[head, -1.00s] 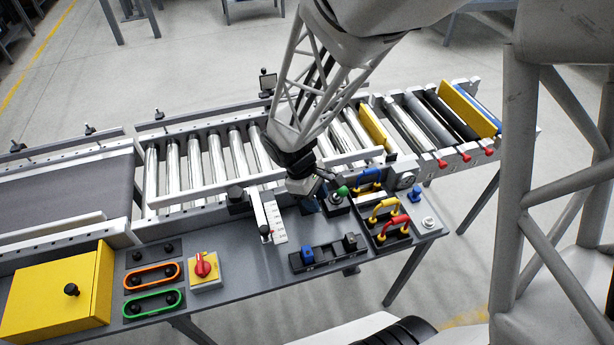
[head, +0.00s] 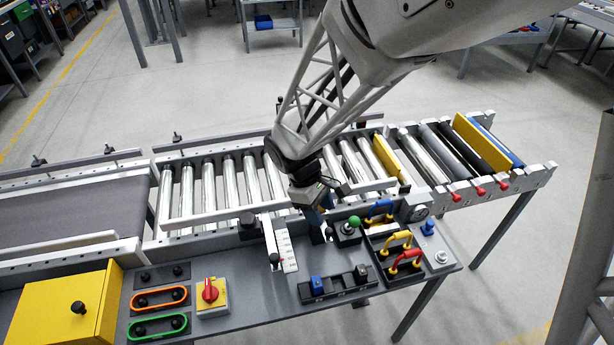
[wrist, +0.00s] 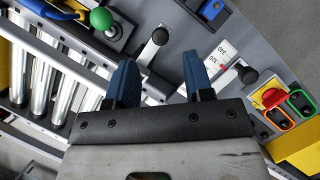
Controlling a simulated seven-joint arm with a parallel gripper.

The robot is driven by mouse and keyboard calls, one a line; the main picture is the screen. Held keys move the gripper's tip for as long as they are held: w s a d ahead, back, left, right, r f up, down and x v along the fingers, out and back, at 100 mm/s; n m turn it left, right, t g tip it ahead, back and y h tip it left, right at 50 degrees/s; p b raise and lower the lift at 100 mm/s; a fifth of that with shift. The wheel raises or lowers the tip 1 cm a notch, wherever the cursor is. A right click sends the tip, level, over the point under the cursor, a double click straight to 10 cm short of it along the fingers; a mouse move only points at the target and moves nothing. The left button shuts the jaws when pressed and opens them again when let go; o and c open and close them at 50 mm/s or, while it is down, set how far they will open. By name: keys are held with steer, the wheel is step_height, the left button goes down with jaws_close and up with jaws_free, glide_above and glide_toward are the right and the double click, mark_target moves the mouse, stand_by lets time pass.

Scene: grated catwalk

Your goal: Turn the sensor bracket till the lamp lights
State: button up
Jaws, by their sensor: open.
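My gripper (head: 318,220) hangs over the near side of the conveyor, with its blue fingers pointing down. In the wrist view my gripper (wrist: 160,80) is open, with nothing held between the fingers. A short metal arm with a black knob (wrist: 158,38) lies between and just beyond the fingertips; it may be the sensor bracket. It looks apart from them, and its lower end is partly hidden. A second arm with a black knob (head: 274,258) lies beside a white scale plate (head: 287,250). I cannot tell which part is the lamp; none is clearly lit.
A green knob (head: 354,221) stands close right of my gripper. Blue, yellow and red handles (head: 405,258) are farther right. A red rotary switch (head: 210,290) and yellow box (head: 65,308) are left. Conveyor rollers (head: 230,180) run behind.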

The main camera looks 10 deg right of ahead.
steer(key=shift+v, duration=0.9)
steer(key=s+d+r+m+t+y, duration=0.1)
steer(key=s+r+m+t, duration=0.2)
steer(key=s+r, duration=0.3)
steer(key=s+d+r+m+t+y, duration=0.1)
steer(key=s+r+m, duration=0.5)
steer(key=r, duration=0.6)
steer(key=shift+s+d+t+y, duration=0.4)
steer(key=shift+s+t+y, duration=0.2)
steer(key=shift+s+t, duration=0.3)
